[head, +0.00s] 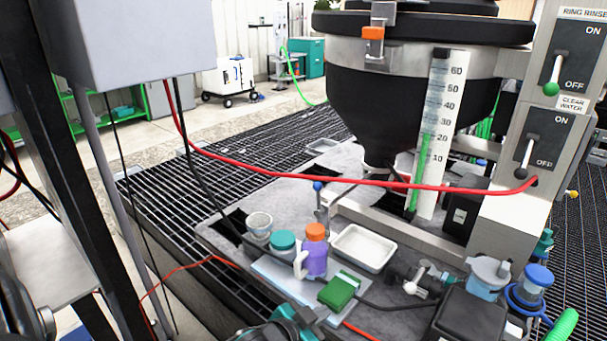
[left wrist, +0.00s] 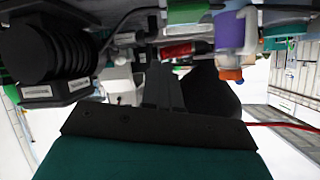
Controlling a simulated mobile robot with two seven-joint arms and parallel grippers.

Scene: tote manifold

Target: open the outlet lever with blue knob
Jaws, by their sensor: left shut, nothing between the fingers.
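The blue knob (head: 318,186) tops a thin upright metal lever (head: 321,208) under the dark cone-bottomed tank (head: 410,100) in the head view. The lever stands behind the bottles on the grey deck. My left gripper (head: 302,318), teal and dark, shows at the bottom edge of the head view, in front of the bottles and well short of the lever. It is shut and empty. In the left wrist view its dark fingers (left wrist: 165,88) point toward the bottles, which appear upside down. My right gripper is not in view.
An orange-capped purple bottle (head: 315,257), a teal-capped jar (head: 283,246), a green box (head: 339,291) and a white tray (head: 364,248) stand between gripper and lever. A red hose (head: 400,185) crosses beside the knob. A switch panel (head: 550,125) rises at right.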

